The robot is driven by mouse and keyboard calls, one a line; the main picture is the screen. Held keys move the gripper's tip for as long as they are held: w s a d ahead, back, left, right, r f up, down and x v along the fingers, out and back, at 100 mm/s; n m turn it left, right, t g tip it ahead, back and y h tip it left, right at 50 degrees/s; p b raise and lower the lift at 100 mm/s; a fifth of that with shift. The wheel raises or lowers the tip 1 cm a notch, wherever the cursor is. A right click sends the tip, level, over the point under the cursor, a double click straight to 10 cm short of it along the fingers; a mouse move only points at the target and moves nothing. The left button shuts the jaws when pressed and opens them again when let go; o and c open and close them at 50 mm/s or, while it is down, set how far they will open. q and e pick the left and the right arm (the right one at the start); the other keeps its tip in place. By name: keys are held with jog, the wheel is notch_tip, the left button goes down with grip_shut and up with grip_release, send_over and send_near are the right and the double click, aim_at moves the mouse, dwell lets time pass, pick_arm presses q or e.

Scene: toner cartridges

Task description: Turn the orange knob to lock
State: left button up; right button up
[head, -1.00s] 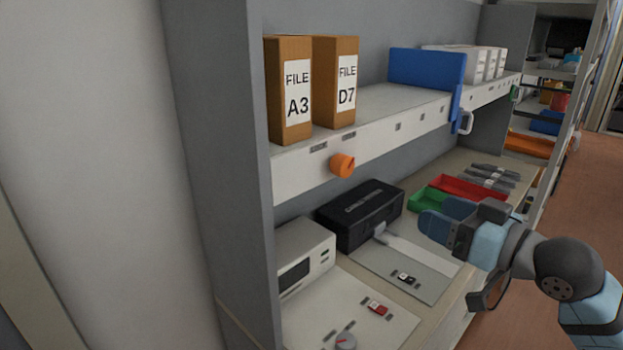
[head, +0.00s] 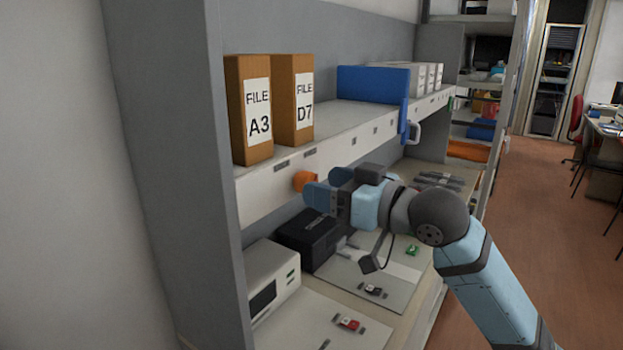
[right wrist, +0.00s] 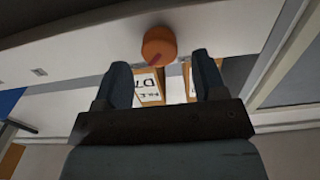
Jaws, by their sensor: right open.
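The orange knob (head: 303,180) sticks out from the white front edge of the upper shelf, below the file box marked D7. In the right wrist view the knob (right wrist: 159,45) shows a darker red mark on its face, pointing diagonally. My right gripper (head: 313,190) is just in front of the knob, at its right in the head view. In the right wrist view the right gripper (right wrist: 160,72) is open, with one finger on each side of the line to the knob. The knob lies just beyond the fingertips, and no contact shows. My left gripper is out of view.
File boxes A3 (head: 248,110) and D7 (head: 292,105) and a blue panel (head: 372,86) stand on the upper shelf (head: 330,125). Below are a black box (head: 308,240) and a white device (head: 271,282). The floor (head: 540,230) at right is clear.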

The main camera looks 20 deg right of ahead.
jog(key=shift+x, duration=1.65)
jog(key=c, duration=0.9)
